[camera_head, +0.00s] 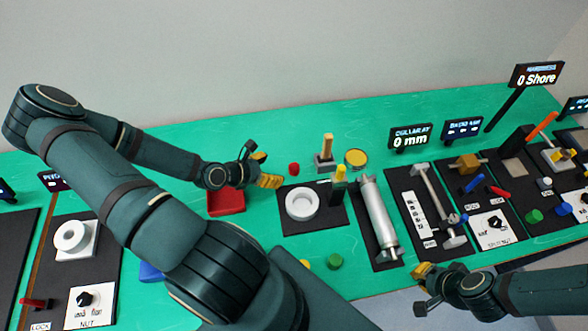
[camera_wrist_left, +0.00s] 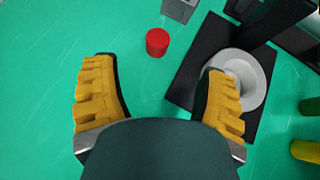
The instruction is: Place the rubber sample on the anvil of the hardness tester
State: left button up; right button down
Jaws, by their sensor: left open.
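A small red cylinder (camera_head: 293,169), which may be the rubber sample, stands on the green table at the back. It also shows in the left wrist view (camera_wrist_left: 157,42), beyond the fingertips and between their lines. My left gripper (camera_head: 264,169) is open and empty, just left of the cylinder and apart from it. Both yellow fingers (camera_wrist_left: 160,75) show wide apart in the wrist view. The sign reading 0 Shore (camera_head: 537,77) stands at the far right. I cannot tell clearly which part below it is the anvil. My right gripper (camera_head: 424,289) is at the front right, its jaw state unclear.
A black mat with a white ring-shaped dish (camera_head: 302,218) lies right of the left gripper. A red tray (camera_head: 226,203) is under my left wrist. A grey block with an upright peg (camera_head: 325,166) and a yellow disc (camera_head: 356,158) stand behind. Several device panels fill the right side.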

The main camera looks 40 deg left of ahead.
aim_at(294, 166)
pick_arm(q)
jog(key=x, duration=0.5)
jog(key=shift+b, duration=0.35)
pick_arm(e)
jog(key=shift+f, duration=0.5)
pick_arm(q)
jog(key=shift+x, duration=2.65)
pick_arm(e)
jog(key=shift+f, duration=0.2)
pick_arm(q)
jog(key=shift+a, duration=0.1)
